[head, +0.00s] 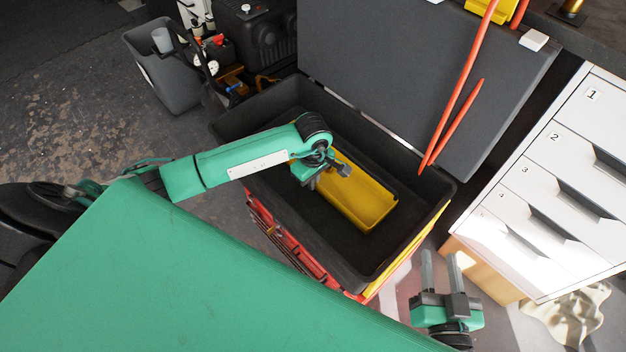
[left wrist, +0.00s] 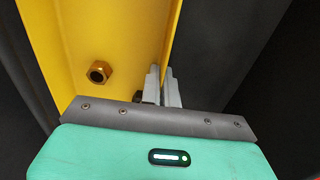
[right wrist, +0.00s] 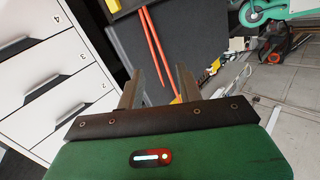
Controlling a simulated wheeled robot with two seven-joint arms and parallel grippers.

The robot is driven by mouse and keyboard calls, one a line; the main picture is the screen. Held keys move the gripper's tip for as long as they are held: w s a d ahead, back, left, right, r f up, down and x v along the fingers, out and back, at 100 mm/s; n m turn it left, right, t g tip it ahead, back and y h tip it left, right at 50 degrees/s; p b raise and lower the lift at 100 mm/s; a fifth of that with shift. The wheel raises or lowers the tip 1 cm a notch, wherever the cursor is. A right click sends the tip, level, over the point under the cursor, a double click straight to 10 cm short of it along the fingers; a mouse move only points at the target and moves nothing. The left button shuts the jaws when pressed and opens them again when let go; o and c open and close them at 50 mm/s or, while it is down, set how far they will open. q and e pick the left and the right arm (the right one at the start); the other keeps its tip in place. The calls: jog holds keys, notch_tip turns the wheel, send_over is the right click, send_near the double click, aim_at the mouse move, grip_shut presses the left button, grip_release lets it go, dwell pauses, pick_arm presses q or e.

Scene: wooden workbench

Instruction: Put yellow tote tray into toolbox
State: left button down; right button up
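The yellow tote tray (head: 368,208) lies inside the open black toolbox (head: 432,196), down near its floor. My left gripper (head: 338,174) reaches into the toolbox at the tray. In the left wrist view its fingers (left wrist: 163,88) are close together, one on each side of the tray's thin side wall (left wrist: 172,45), pinching it. A brass nut (left wrist: 97,73) sits in the tray. Part of the tray is hidden by my left arm in the head view. My right gripper (head: 441,270) is open and empty, outside the toolbox at the lower right; its parted fingers show in the right wrist view (right wrist: 160,90).
The toolbox's dark lid (head: 400,70) stands open behind it, with orange-red handles (head: 463,85) near its right side. A white drawer cabinet (head: 555,180) is on the right. A grey bin (head: 168,75) and dark equipment are at the upper left.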

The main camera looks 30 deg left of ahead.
pick_arm(q)
jog(key=c, duration=1.7)
grip_release()
pick_arm(e)
jog(key=shift+r, duration=0.1)
